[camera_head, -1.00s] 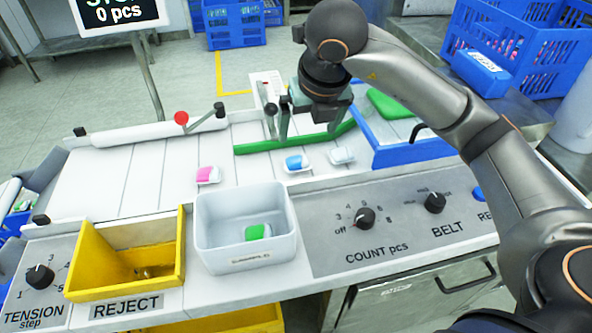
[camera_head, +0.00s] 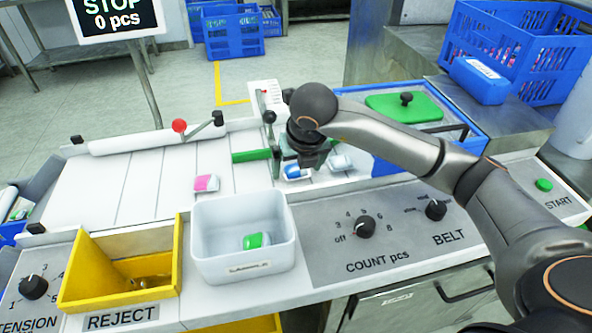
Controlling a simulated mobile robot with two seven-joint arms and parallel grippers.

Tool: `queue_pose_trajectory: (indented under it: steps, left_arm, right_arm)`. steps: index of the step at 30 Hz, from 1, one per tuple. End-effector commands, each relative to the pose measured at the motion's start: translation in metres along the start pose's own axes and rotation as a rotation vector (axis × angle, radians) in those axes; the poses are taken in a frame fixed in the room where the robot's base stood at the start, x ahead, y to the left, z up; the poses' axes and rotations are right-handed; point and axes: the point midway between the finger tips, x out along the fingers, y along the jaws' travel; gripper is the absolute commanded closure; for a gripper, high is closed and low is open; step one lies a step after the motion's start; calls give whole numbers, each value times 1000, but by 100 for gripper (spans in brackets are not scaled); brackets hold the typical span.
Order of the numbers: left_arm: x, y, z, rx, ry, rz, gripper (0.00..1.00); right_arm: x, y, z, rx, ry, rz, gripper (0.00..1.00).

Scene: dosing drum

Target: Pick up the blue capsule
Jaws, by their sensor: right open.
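The blue capsule (camera_head: 292,171), blue with a white part, lies on the white belt (camera_head: 110,190). My right gripper (camera_head: 299,172) is low over the belt, with its fingers around or just above the blue capsule; the exact height is hard to tell. It is open, and its body hides part of the capsule. A pale white-blue capsule (camera_head: 341,163) lies close to the right. A pink and white capsule (camera_head: 206,183) lies to the left. My left gripper is not in view.
A clear-white bin (camera_head: 212,262) holding a green capsule (camera_head: 256,241) stands in front of the belt, beside the yellow reject bin (camera_head: 85,285). A green guide bar (camera_head: 252,156) and a blue frame (camera_head: 400,165) lie near the gripper. The belt's left part is free.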

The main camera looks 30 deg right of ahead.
Motion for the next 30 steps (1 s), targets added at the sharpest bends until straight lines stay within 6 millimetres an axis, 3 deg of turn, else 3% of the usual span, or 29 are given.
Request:
queue_pose_trajectory:
  steps: [6,27,30]
  left_arm:
    - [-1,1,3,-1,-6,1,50]
    - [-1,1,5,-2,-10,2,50]
    - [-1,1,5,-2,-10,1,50]
  right_arm:
    - [0,0,0,0,0,0,5]
    - [0,0,0,0,0,1,84]
    - [0,0,0,1,-1,1,91]
